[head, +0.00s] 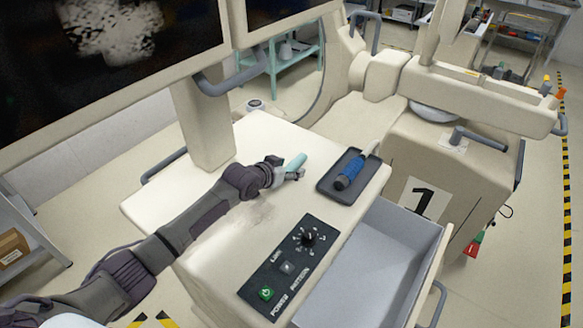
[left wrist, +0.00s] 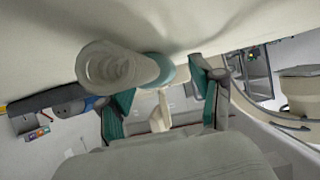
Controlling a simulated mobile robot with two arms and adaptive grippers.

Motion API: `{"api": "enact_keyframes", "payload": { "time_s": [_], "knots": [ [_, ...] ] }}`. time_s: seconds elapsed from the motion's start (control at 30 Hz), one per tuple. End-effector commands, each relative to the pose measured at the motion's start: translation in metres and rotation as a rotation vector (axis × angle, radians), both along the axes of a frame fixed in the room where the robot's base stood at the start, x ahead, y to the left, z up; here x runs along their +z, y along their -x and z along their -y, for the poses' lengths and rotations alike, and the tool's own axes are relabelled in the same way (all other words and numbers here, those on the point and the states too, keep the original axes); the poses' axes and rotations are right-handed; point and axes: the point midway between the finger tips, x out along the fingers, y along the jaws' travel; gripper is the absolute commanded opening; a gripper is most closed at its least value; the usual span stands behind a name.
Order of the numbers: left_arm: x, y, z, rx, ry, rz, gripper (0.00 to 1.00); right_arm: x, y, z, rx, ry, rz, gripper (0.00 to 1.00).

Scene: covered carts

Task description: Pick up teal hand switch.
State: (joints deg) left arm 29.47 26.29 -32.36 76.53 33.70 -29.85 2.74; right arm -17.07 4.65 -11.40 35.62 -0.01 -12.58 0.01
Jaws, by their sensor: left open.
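The teal hand switch (head: 296,162) is a slim, pale teal piece near the middle of the cart top, tilted up to the right. In the left wrist view a pale ribbed cylinder with a teal collar (left wrist: 167,68), apparently the same switch, shows at the fingertips. My left gripper (head: 279,173) is low over the cart top, right at the switch. In the left wrist view its two fingers (left wrist: 164,87) stand apart with the switch near or between their tips. I cannot tell whether they touch it. My right gripper is not in view.
A dark tray (head: 324,186) with a blue-handled tool (head: 350,171) lies right of the switch. A control panel (head: 289,264) with a knob and green button is nearer. An open grey drawer (head: 372,270) juts out at the front right. Monitors (head: 105,45) hang above on the left.

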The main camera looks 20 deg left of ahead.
Motion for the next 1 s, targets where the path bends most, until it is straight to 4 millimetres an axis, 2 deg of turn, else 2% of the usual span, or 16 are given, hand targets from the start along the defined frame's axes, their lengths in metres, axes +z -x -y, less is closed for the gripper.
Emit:
{"api": "enact_keyframes", "payload": {
  "time_s": [0.1, 0.13, 0.5, 0.83, 1.0],
  "knots": [
    [0.0, 0.0, 0.0, 0.0, 0.0, 0.0, 0.66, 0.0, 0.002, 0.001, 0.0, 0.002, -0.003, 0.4],
    [0.0, 0.0, 0.0, 0.0, 0.0, 0.0, 0.63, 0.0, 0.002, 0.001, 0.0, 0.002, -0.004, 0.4],
    [0.0, 0.001, 0.0, 0.0, 0.0, -0.001, 0.01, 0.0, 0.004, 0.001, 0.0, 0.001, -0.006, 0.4],
    [0.003, 0.0, 0.0, 0.0, -0.001, 0.0, 0.0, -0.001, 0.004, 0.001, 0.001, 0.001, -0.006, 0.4],
    [0.017, 0.0, 0.0, -0.001, -0.001, 0.002, 0.0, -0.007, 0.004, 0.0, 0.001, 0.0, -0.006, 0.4]
  ]
}}
